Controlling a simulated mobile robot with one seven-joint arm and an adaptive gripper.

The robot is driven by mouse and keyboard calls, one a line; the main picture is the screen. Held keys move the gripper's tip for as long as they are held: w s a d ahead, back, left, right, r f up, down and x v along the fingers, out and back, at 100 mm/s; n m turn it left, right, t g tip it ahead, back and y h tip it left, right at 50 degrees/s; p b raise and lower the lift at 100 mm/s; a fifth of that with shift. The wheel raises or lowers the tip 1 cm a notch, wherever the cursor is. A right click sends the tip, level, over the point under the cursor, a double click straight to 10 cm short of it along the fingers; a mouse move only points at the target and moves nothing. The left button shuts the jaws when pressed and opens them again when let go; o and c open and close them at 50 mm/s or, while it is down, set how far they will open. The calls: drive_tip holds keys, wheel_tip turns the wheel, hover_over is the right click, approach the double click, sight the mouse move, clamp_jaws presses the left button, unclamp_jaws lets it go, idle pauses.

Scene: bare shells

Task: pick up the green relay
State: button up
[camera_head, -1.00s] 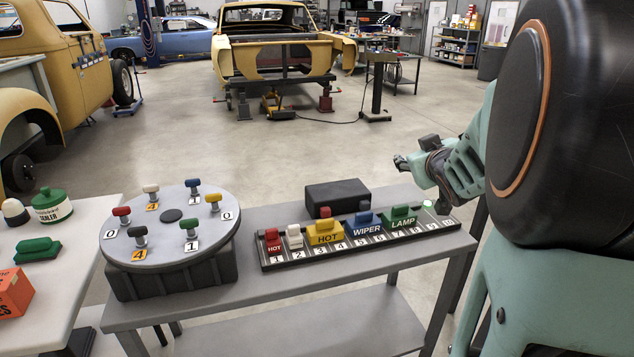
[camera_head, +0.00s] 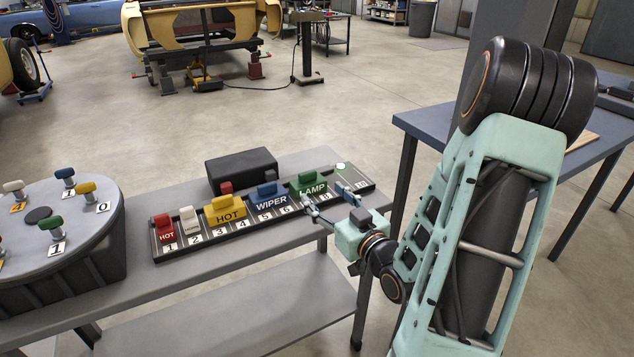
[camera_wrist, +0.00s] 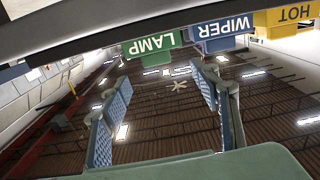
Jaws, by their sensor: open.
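The green relay (camera_head: 308,185), labelled LAMP, sits upright in the numbered black rail (camera_head: 225,236), toward its right end. It also shows in the wrist view (camera_wrist: 152,48), upside down, just beyond my fingertips. My gripper (camera_head: 327,198) is open and empty at the front of the rail, by its right end, low near the table top. In the head view one finger is just in front of the green relay and the other is to its right. In the wrist view my gripper (camera_wrist: 160,82) has its two fingers spread wide, with the relay ahead between their tips.
A blue WIPER relay (camera_head: 270,197) stands just left of the green one, then yellow HOT (camera_head: 225,212), white and red relays. A black box (camera_head: 242,170) is behind the rail. A round grey turntable (camera_head: 55,230) with several knobs is at left. A blue-topped table is at right.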

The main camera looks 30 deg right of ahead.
sight(309, 175)
drive_tip(key=shift+s+d+r, duration=0.15)
drive_tip(key=shift+r, duration=0.05)
drive_tip(key=shift+w+f+b, duration=0.15)
drive_tip(key=shift+w+b, duration=0.45)
drive_tip(key=shift+b, duration=0.5)
drive_tip(key=shift+w+b, duration=0.75)
drive_tip(key=shift+b, duration=0.15)
drive_tip(key=w, duration=0.2)
drive_tip(key=shift+w+r, duration=0.2)
drive_tip(key=shift+w, duration=0.15)
drive_tip(key=w, duration=0.5)
drive_tip(key=shift+w+f+b, duration=0.15)
drive_tip(key=shift+f+b, duration=0.1)
drive_tip(key=shift+b, duration=0.1)
drive_tip(key=c, duration=1.4)
drive_tip(key=shift+r, duration=0.1)
